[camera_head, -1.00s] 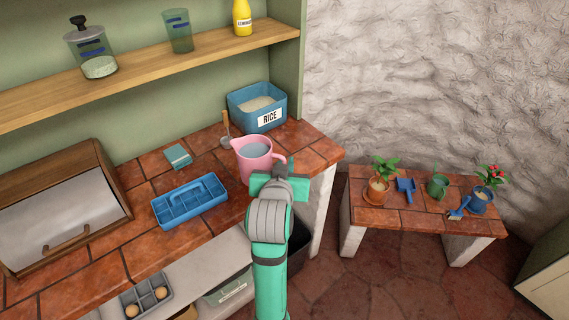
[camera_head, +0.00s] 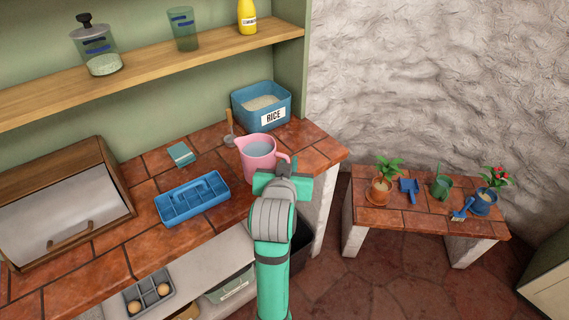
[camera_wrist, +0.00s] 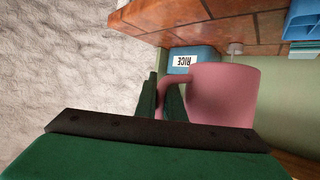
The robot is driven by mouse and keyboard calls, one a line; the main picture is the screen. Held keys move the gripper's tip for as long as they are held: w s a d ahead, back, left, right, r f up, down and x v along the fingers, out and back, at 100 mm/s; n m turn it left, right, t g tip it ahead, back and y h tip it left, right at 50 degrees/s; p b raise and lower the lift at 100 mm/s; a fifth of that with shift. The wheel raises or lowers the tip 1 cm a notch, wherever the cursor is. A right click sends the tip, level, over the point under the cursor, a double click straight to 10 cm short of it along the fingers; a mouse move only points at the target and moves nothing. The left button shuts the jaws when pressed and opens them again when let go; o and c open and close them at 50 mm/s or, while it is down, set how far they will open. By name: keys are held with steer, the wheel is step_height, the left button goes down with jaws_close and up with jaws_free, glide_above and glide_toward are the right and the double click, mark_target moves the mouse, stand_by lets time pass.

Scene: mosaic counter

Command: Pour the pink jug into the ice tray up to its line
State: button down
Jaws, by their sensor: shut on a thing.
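The pink jug (camera_head: 261,170) is upright at the right part of the tiled counter, with pale liquid inside. My gripper (camera_head: 277,180) is on its right side, shut on the handle. In the wrist view my gripper's dark green fingers (camera_wrist: 163,96) close around the handle of the pink jug (camera_wrist: 225,95). I cannot tell whether the jug's base touches the counter.
A blue RICE bin (camera_head: 262,107) stands behind the jug, with a scoop (camera_head: 229,128) beside it. A small teal box (camera_head: 181,154) lies behind the tray. A wooden bread box (camera_head: 70,205) fills the counter's left. A low table (camera_head: 419,214) with potted plants stands at right.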

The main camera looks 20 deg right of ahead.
steer(key=a+f, duration=0.2)
steer(key=a, duration=0.2)
steer(key=w+a+f, duration=0.1)
steer(key=a+f, duration=0.2)
steer(key=a, duration=0.2)
steer(key=w+a+f, duration=0.1)
steer(key=a+f, duration=0.1)
steer(key=a, duration=0.3)
steer(key=shift+w+a+f, duration=0.1)
steer(key=shift+a+f, duration=0.05)
steer(key=shift+f, duration=0.1)
steer(key=shift+r, duration=0.15)
steer(key=shift+s+d+r+n+g+h, duration=0.25)
steer(key=shift+r+n+g+h, duration=0.15)
steer(key=shift+r+n, duration=0.35)
steer(key=shift+s+d+r+n+g+h, duration=0.15)
steer(key=shift+d+r+n+g+h, duration=0.25)
steer(key=shift+r, duration=0.55)
steer(key=shift+s+d+r+n+g+h, duration=0.2)
steer(key=shift+r+n+g+h, duration=0.15)
steer(key=shift+r+n, duration=0.45)
steer(key=shift+a, duration=0.1)
stand_by(0.4)
steer(key=shift+r+n+h, duration=0.35)
steer(key=shift+r, duration=0.05)
stand_by(0.6)
